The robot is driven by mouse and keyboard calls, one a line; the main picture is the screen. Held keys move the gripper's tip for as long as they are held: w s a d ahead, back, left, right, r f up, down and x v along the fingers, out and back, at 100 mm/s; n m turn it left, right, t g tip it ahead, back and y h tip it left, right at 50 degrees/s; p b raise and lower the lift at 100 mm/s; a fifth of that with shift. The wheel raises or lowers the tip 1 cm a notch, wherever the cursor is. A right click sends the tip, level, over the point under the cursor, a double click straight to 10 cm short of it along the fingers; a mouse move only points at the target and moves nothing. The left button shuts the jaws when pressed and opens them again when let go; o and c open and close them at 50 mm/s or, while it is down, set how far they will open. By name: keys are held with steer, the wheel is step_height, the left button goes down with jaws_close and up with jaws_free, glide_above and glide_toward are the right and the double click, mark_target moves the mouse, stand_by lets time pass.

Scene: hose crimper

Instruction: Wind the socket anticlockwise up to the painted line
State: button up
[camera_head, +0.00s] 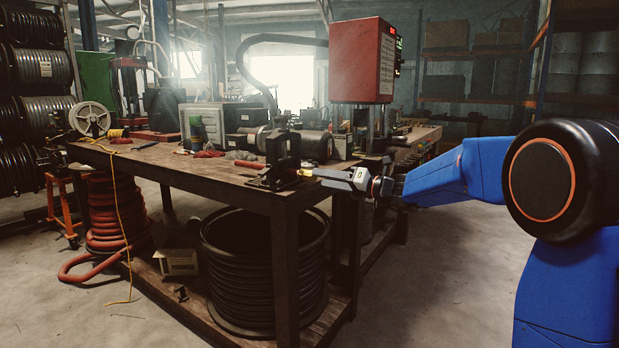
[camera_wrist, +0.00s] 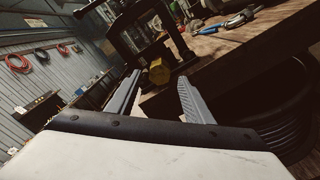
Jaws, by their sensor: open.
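The socket (camera_wrist: 159,72) is a yellow, brass-like piece in a dark upright frame (camera_head: 282,155) at the bench's near corner. In the head view its yellow end (camera_head: 305,172) points right, toward my gripper (camera_head: 318,174). In the wrist view my gripper (camera_wrist: 160,78) is open. Its two grey fingers point at the socket, which appears between their tips. I cannot tell whether the tips reach past its face, and no contact shows. I cannot make out the painted line in either view.
The wooden bench (camera_head: 200,172) carries tools and a red machine (camera_head: 361,60) behind the frame. A black hose coil (camera_head: 240,265) sits on the lower shelf. Pliers (camera_wrist: 240,18) lie on the bench top. The floor to the right of the bench is clear.

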mark_target(309, 176)
steer(key=shift+x, duration=3.15)
steer(key=shift+c, duration=0.6)
steer(key=c, duration=0.9)
